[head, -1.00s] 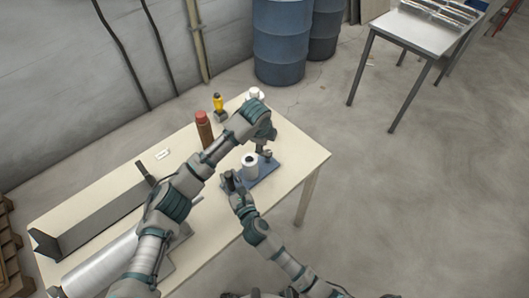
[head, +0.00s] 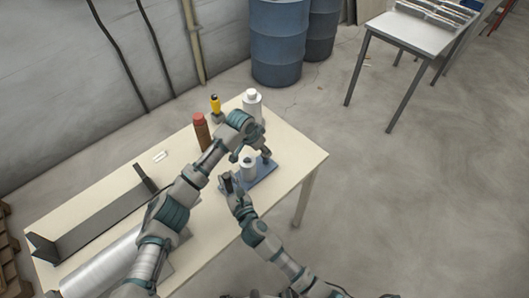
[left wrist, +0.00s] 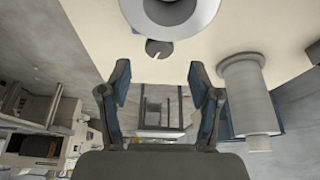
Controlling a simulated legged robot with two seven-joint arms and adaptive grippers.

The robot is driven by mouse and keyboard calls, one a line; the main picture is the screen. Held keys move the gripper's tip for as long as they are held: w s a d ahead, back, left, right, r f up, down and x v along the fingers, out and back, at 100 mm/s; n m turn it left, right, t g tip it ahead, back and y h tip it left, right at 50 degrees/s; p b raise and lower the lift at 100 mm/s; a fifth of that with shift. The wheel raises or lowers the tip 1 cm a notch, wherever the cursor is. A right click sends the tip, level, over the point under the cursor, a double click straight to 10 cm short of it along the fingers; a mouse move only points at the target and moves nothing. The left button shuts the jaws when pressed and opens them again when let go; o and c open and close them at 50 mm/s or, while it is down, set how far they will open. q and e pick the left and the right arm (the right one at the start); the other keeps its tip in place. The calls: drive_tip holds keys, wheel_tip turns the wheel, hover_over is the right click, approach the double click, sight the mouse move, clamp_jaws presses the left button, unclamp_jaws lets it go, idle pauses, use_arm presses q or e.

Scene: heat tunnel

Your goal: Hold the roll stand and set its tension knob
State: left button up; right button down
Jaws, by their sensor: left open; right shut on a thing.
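The roll stand has a blue base plate (head: 263,171) on the table, with an upright white roll (head: 248,173) on it. My right gripper (head: 229,183) is shut on the stand at its near left end. My left gripper (head: 260,143) hangs above the far right end of the stand, partly hidden by its own wrist. In the left wrist view its two fingers (left wrist: 162,95) are apart with nothing between them. There, a small grey notched disc (left wrist: 158,49), probably the tension knob, lies beyond the fingertips, next to the round roll (left wrist: 172,8).
A white bottle (head: 252,104), a red-brown cylinder (head: 201,132) and a yellow-handled tool (head: 215,104) stand at the back of the table (head: 290,158). A grey angled rail (head: 90,222) and a large metal cylinder (head: 105,268) lie at the left. The table's right end is clear.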

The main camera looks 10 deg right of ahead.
use_arm(q)
drive_tip(key=x, duration=0.5)
drive_tip(key=shift+d+f, duration=0.1)
drive_tip(key=c, duration=1.1)
